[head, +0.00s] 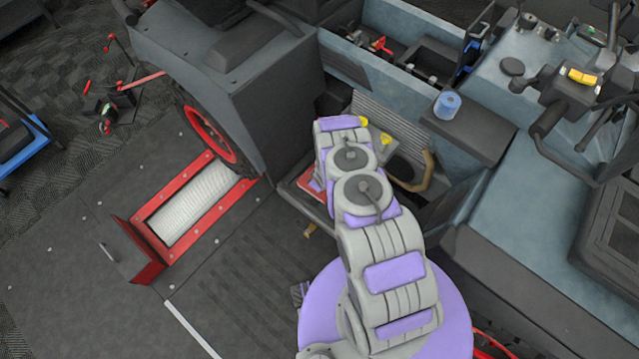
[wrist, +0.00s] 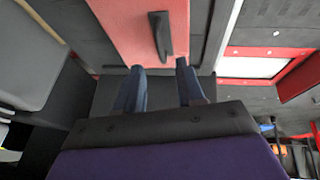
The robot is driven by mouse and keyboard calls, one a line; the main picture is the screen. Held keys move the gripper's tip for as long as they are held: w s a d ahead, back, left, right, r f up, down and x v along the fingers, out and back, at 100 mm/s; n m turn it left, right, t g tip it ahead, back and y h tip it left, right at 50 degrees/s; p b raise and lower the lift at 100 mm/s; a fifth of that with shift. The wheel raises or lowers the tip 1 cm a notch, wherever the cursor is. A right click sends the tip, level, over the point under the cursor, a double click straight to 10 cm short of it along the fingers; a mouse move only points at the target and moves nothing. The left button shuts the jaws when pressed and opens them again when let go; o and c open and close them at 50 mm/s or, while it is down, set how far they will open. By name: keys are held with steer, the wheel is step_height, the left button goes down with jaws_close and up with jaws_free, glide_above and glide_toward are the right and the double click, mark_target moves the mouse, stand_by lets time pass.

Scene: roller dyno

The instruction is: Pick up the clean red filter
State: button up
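A flat red panel (wrist: 136,22) with a dark raised handle (wrist: 162,36) fills the top middle of the wrist view. It looks like the red filter, but I cannot tell whether it is the clean one. In the head view a red piece (head: 311,183) shows partly beside my arm, on a dark tray-like edge; it seems to be the same panel. My gripper (wrist: 160,68) has its two blue fingers apart with nothing between them. The fingertips point toward the handle and appear short of it. In the head view my arm hides the gripper.
A red-framed roller (head: 195,205) is set in the floor at left, below a red-rimmed wheel (head: 209,134). A blue cylinder (head: 447,105) stands on a dark ledge right of my arm. Open bins (head: 420,60) with tools lie behind. The dark floor at lower left is clear.

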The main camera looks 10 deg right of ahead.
steer(key=shift+w+a+f, duration=0.2)
steer(key=shift+f, duration=0.25)
steer(key=x, duration=0.1)
steer(key=b+x, duration=0.1)
steer(key=x, duration=0.1)
steer(key=b+x, duration=0.1)
steer(key=shift+s+d+f, duration=0.1)
steer(key=shift+d+f, duration=0.15)
steer(key=shift+f, duration=0.05)
steer(key=shift+a, duration=0.1)
jaws_close()
